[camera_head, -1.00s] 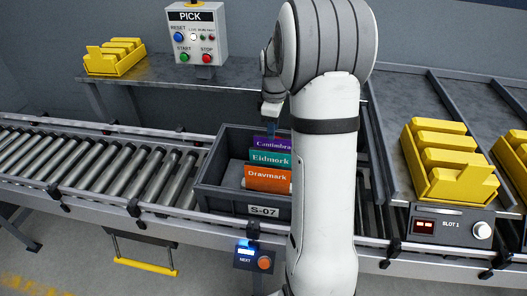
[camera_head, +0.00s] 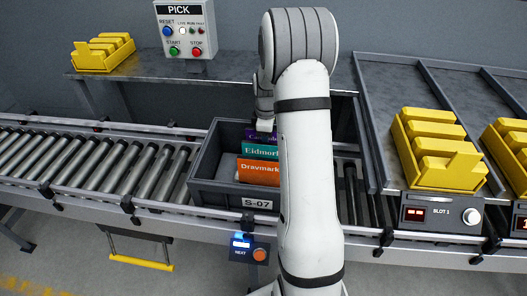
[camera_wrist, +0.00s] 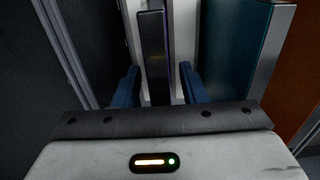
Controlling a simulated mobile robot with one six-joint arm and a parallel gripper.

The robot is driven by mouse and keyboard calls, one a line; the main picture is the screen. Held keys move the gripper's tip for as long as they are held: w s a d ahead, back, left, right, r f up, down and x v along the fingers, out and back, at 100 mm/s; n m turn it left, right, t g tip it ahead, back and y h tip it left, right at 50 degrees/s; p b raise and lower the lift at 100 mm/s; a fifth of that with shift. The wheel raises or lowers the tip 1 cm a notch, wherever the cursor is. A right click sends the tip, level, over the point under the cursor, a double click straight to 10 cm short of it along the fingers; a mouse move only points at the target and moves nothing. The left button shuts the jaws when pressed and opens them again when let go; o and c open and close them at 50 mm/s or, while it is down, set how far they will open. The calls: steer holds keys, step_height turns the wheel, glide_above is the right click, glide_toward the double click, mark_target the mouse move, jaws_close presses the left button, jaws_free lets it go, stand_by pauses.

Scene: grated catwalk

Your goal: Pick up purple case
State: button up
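The purple case (camera_head: 258,141) stands in the grey bin S-07 (camera_head: 222,190) on the conveyor, behind the teal case (camera_head: 260,152) and the orange case (camera_head: 256,173). My gripper (camera_head: 265,127) is low over the purple case and hides part of its label. In the wrist view, my gripper (camera_wrist: 159,86) is open. Its two blue fingers are on either side of a dark upright edge (camera_wrist: 152,45) with a thin purple side, which looks like the purple case. Gaps show on both sides of it. The teal case (camera_wrist: 230,48) is right of the fingers.
The bin walls are close around the cases. The orange case (camera_wrist: 302,70) also shows at the wrist view's right edge. A PICK control box (camera_head: 187,28) and yellow bins (camera_head: 435,150) stand behind and right. The roller conveyor (camera_head: 75,157) left is free.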

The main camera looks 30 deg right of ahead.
jaws_close()
steer(key=shift+r, duration=0.1)
stand_by(0.6)
